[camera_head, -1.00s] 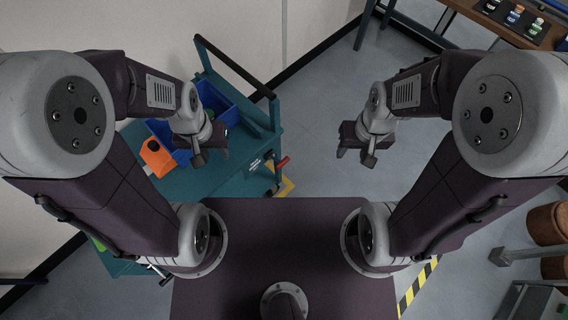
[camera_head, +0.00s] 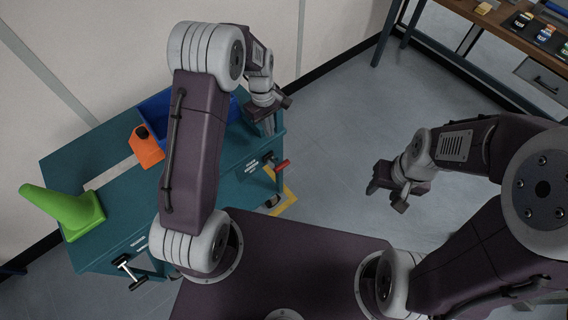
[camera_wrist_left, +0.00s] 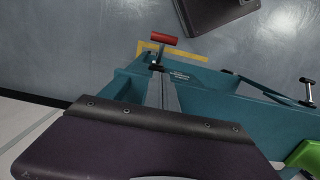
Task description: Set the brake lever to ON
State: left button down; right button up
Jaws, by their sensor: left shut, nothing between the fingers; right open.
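A lever with a red handle (camera_head: 281,165) sticks out from the side of the teal cart (camera_head: 110,165), beside a small white label that is too small to read. In the left wrist view the red lever (camera_wrist_left: 163,38) is at upper middle, beyond my fingertips. My right gripper (camera_head: 388,193) is open and empty over the floor, to the right of the cart.
On the cart are a green cone (camera_head: 70,212), an orange object (camera_head: 147,148) and a blue bin (camera_head: 157,107). A workbench (camera_head: 470,38) stands at upper right. Floor between is clear.

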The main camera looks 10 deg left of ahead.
pick_arm(q)
send_over(278, 163)
jog(key=w+a, duration=0.2)
jog(key=a, duration=0.1)
jog(key=f, duration=0.9)
jog(key=shift+s+d+f, duration=0.1)
jog(key=shift+d+f, duration=0.05)
jog(key=shift+d, duration=0.1)
jog(key=shift+s+d+f, duration=0.4)
jog(key=shift+d+f, duration=0.15)
jog(key=shift+f, duration=0.05)
jog(key=shift+s+d+f, duration=0.35)
jog(key=shift+d+f, duration=0.2)
jog(key=shift+s+d+f, duration=0.15)
jog(key=shift+f, duration=0.1)
jog(key=shift+d, duration=0.1)
